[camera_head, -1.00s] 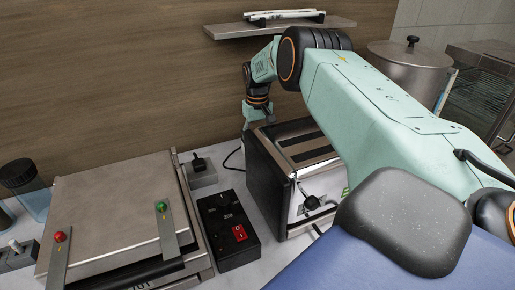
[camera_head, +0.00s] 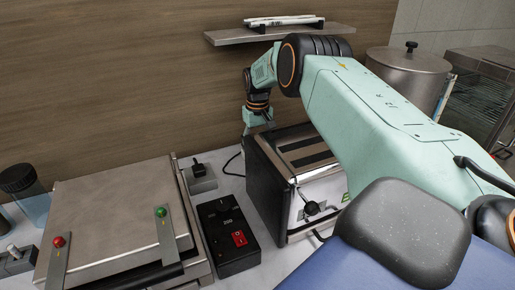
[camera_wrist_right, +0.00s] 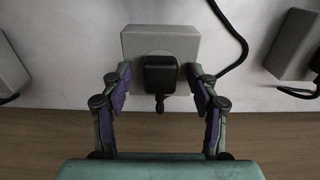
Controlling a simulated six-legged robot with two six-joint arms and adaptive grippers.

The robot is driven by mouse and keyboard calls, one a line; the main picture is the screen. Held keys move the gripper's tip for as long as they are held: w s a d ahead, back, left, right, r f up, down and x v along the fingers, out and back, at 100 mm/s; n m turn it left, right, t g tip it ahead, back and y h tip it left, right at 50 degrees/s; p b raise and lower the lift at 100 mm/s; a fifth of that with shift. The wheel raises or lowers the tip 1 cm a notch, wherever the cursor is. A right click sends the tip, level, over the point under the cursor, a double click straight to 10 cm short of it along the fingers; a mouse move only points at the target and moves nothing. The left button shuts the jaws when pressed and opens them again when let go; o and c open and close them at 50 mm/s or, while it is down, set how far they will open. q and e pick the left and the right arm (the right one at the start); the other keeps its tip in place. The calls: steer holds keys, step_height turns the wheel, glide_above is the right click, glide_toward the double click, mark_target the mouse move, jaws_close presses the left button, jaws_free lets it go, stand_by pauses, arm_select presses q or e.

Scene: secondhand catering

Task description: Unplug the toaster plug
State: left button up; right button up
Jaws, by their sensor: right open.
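The steel toaster (camera_head: 320,190) with black side panels stands right of centre in the head view. My right arm reaches over it, and my right gripper (camera_head: 257,119) is behind its back left corner, its fingertips hidden there. In the right wrist view a black plug (camera_wrist_right: 160,74) sits in a grey socket box (camera_wrist_right: 160,42). My right gripper (camera_wrist_right: 159,80) is open, with one finger on each side of the plug and small gaps to it. A black cable (camera_wrist_right: 243,48) curves beside the box and passes behind the right finger. My left gripper is not in view.
Another grey socket box (camera_head: 203,181) with a black plug stands left of the toaster. A black control box (camera_head: 229,237) with a red switch and a flat metal press (camera_head: 115,205) stand in front. A wall shelf (camera_head: 280,33) hangs above; a steel pot (camera_head: 408,72) is at right.

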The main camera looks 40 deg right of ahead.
steer(key=shift+c, duration=0.3)
steer(key=shift+f, duration=0.1)
jaws_close()
stand_by(0.4)
steer(key=shift+r+p, duration=0.35)
steer(key=shift+r, duration=0.15)
steer(key=shift+r+p, duration=0.45)
steer(key=shift+r, duration=0.25)
steer(key=shift+w+r+p, duration=0.1)
steer(key=shift+r+p, duration=0.35)
steer(key=shift+r, duration=0.05)
steer(key=shift+r+p, duration=0.95)
steer(key=shift+r, duration=0.45)
